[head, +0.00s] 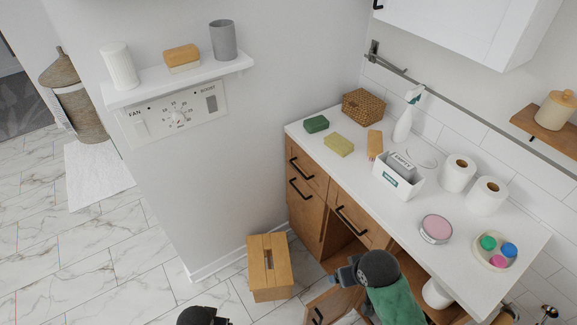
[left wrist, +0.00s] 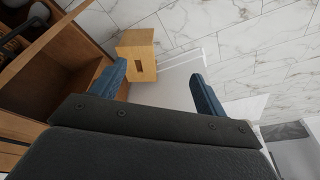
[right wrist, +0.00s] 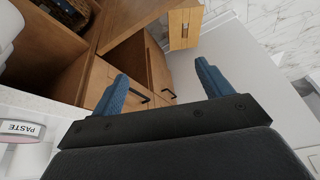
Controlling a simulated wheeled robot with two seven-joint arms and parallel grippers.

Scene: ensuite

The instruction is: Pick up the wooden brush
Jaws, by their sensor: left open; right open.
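A block-shaped wooden brush (head: 182,58) with a tan top and pale underside lies on the white wall shelf (head: 225,67), between two cups. A second tan wooden piece (head: 375,145), possibly also a brush, stands on the counter near the white box. My right gripper (head: 340,278) is low in front of the open cabinet. It is open and empty in the right wrist view (right wrist: 160,78). My left gripper is open and empty in the left wrist view (left wrist: 158,82). In the head view only its dark top shows at the bottom edge. Neither gripper is near a brush.
A white ribbed cup (head: 119,66) and a grey cup (head: 223,40) flank the shelf brush. The counter (head: 462,215) holds sponges, a basket, a spray bottle, paper rolls and a tin. A wooden stool (head: 269,268) stands by the wall. Open cabinet doors jut out.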

